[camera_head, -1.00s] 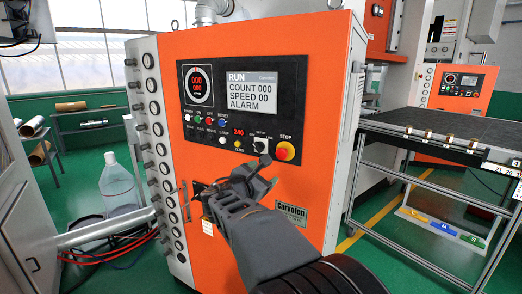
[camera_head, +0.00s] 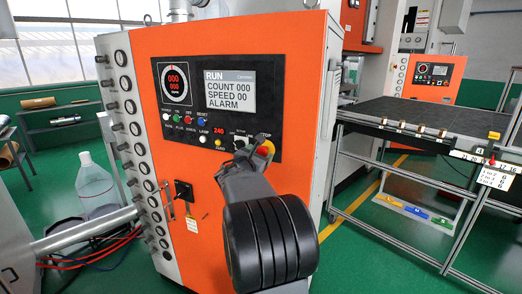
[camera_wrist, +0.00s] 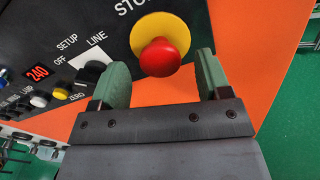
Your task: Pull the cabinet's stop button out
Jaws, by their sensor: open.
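The red stop button (camera_wrist: 158,58) sits on a yellow disc (camera_wrist: 178,30) on the black control panel of the orange cabinet (camera_head: 222,225). The wrist view shows the red knob between and just beyond the green finger pads of my gripper (camera_wrist: 158,80), with gaps on both sides. My gripper is open and holds nothing.
A selector switch (camera_wrist: 88,72) marked SETUP, OFF and LINE lies left of the stop button, close to the left finger. A yellow push button (camera_wrist: 62,93) is farther left. A dark-topped table (camera_head: 400,112) stands right of the cabinet.

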